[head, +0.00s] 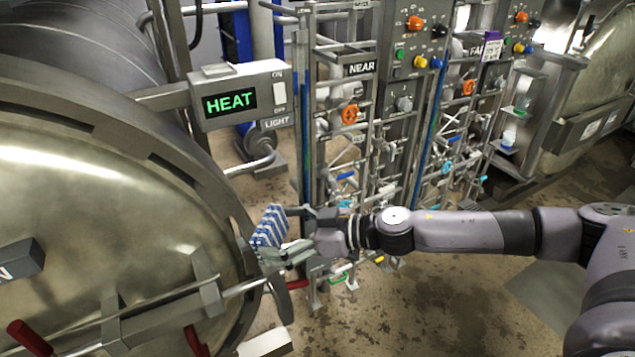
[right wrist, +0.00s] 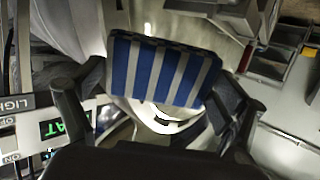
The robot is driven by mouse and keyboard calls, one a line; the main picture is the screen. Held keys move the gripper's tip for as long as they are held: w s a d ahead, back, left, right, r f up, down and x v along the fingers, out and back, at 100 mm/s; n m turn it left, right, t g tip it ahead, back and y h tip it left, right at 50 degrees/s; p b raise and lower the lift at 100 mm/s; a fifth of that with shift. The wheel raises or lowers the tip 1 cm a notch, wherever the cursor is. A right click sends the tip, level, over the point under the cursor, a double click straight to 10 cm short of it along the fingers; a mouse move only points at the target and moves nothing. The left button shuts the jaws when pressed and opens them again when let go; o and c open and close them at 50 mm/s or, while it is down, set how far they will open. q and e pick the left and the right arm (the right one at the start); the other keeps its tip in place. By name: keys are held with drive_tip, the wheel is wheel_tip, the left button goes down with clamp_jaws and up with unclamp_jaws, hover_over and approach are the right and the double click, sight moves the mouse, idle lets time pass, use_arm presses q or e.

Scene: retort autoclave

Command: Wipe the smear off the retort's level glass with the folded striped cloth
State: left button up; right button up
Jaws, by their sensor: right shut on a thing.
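The folded cloth (head: 269,228), striped blue and pale grey, is in my right gripper (head: 280,234) in the head view, in front of the big round door's rim. In the right wrist view the cloth (right wrist: 165,73) sits between the two dark fingers of the right gripper (right wrist: 160,88). A thin upright blue tube (head: 307,110), which looks like a level glass, stands by the NEAR panel, above and behind the cloth. The cloth is apart from it. A similar blue-green tube (head: 433,100) stands further right. I cannot make out a smear on either. My left gripper is not in view.
The large metal retort door (head: 100,210) fills the left. A box reading HEAT (head: 238,95) juts out above the gripper. The NEAR sign (head: 361,68) marks a frame crowded with pipes and valves. Open stained floor (head: 430,300) lies below my right arm.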

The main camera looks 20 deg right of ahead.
drive_tip(key=shift+w+d+f+m+t+h, duration=0.1)
drive_tip(key=shift+d+f+m+t+h, duration=0.05)
drive_tip(key=shift+d+m+t, duration=0.2)
drive_tip(key=shift+w+d+f+m+t+h, duration=0.15)
drive_tip(key=shift+d+t, duration=0.1)
drive_tip(key=shift+d, duration=0.2)
drive_tip(key=d+f+m+t+h, duration=0.2)
drive_tip(key=d+m+t+h, duration=0.1)
drive_tip(key=d, duration=0.8)
drive_tip(key=d+f+m+t+h, duration=0.3)
drive_tip(key=d+h, duration=0.4)
drive_tip(key=d, duration=0.4)
drive_tip(key=m+t, duration=0.1)
drive_tip(key=m, duration=0.1)
drive_tip(key=shift+w+d+m+t, duration=0.25)
drive_tip(key=shift+m+t, duration=0.05)
